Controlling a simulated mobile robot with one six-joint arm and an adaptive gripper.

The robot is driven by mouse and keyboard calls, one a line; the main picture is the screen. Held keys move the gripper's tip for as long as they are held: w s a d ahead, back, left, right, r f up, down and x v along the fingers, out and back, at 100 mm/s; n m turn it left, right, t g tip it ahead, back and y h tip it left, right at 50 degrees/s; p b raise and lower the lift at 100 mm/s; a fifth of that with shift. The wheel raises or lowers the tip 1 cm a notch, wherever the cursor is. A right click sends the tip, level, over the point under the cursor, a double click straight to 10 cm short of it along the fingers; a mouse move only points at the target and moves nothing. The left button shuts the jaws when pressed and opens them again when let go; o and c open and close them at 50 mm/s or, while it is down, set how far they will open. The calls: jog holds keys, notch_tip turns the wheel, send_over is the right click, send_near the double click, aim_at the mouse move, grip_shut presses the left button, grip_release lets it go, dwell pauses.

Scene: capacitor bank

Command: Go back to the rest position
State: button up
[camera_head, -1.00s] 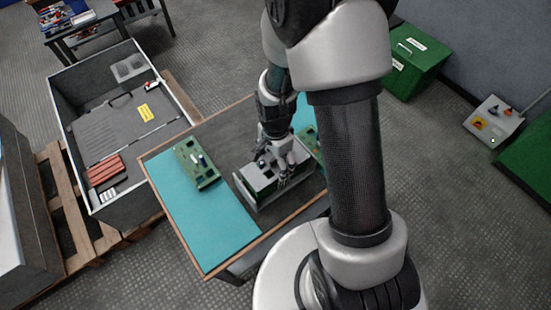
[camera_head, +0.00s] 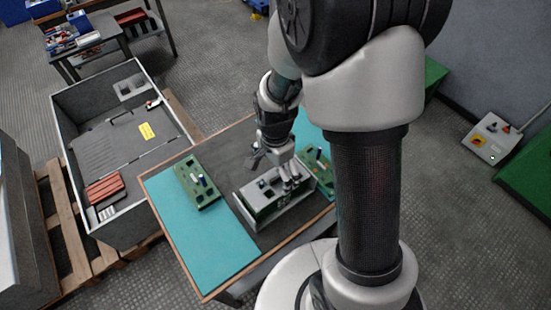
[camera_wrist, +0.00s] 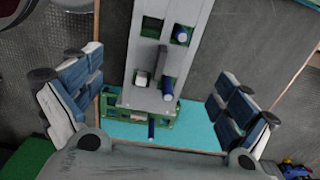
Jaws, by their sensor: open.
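My gripper (camera_head: 272,158) is above the table, over the back edge of a grey-topped capacitor unit with green sides (camera_head: 270,195). In the wrist view my gripper (camera_wrist: 155,100) is open, with its two fingers spread wide on either side of the unit (camera_wrist: 148,95) and nothing between them in its grasp. The unit's top has square openings, some empty and some with blue cylinders (camera_wrist: 168,88) standing in them. A green board (camera_head: 196,184) lies on the teal mat at the left. Another green board (camera_head: 322,172) is partly visible to the right of the unit.
The table (camera_head: 150,178) has teal mats (camera_head: 205,240) and a wooden edge. A grey open crate (camera_head: 72,150) with red blocks (camera_head: 104,190) sits on a pallet (camera_head: 62,225) at the left. A workbench (camera_head: 105,35) stands behind.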

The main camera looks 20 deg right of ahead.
notch_tip(320, 180, up, 7)
jog(key=shift+f, duration=0.1)
jog(key=s+r+n+t, duration=0.4)
jog(key=s+r+n, duration=1)
jog(key=r, duration=0.3)
jog(key=shift+s+t, duration=0.3)
jog(key=shift+s, duration=0.25)
dwell(0.3)
